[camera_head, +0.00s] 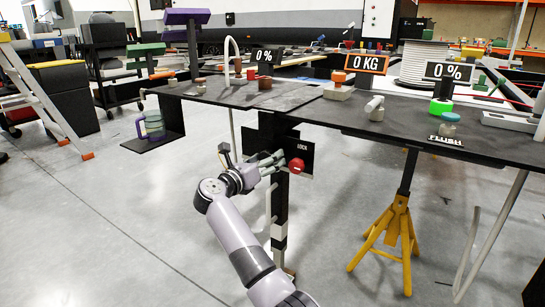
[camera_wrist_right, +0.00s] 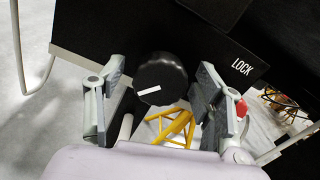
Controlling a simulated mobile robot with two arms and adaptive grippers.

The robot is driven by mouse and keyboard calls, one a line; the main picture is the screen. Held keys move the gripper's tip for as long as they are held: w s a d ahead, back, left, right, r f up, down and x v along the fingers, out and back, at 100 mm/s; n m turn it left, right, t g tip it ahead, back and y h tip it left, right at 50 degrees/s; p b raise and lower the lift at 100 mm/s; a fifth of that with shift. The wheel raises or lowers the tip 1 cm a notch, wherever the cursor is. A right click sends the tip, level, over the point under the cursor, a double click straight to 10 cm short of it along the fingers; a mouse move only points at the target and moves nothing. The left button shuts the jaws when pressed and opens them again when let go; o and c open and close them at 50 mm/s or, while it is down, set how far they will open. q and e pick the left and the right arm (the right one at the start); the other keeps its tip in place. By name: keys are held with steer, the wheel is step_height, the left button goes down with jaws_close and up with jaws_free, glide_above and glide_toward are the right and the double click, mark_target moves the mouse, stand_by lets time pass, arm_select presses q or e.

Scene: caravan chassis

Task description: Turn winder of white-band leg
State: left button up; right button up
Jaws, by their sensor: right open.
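The white-band leg (camera_head: 279,230) stands upright below the table, dark with white bands. A round black winder knob (camera_wrist_right: 160,72) with a white mark shows in the right wrist view, in front of a dark panel. My right gripper (camera_head: 270,163) is at that panel in the head view. Its fingers are open in the wrist view (camera_wrist_right: 161,85), with the knob between them and a visible gap on each side. How deep the knob lies between the fingers is hard to tell. The knob cannot be made out in the head view. My left gripper is not in view.
A red knob (camera_head: 297,165) sits by the LOCK label (camera_wrist_right: 242,67), close to my right fingers. The black tabletop (camera_head: 290,103) is above the gripper. A yellow stand (camera_head: 396,235) is to the right. The floor (camera_head: 130,220) to the left is clear.

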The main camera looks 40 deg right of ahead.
steer(key=shift+w+d, duration=0.1)
steer(key=shift+d, duration=0.1)
steer(key=shift+c, duration=0.6)
steer(key=c, duration=1.1)
steer(key=shift+o, duration=0.2)
steer(key=shift+r+p, duration=0.15)
steer(key=shift+p, duration=0.2)
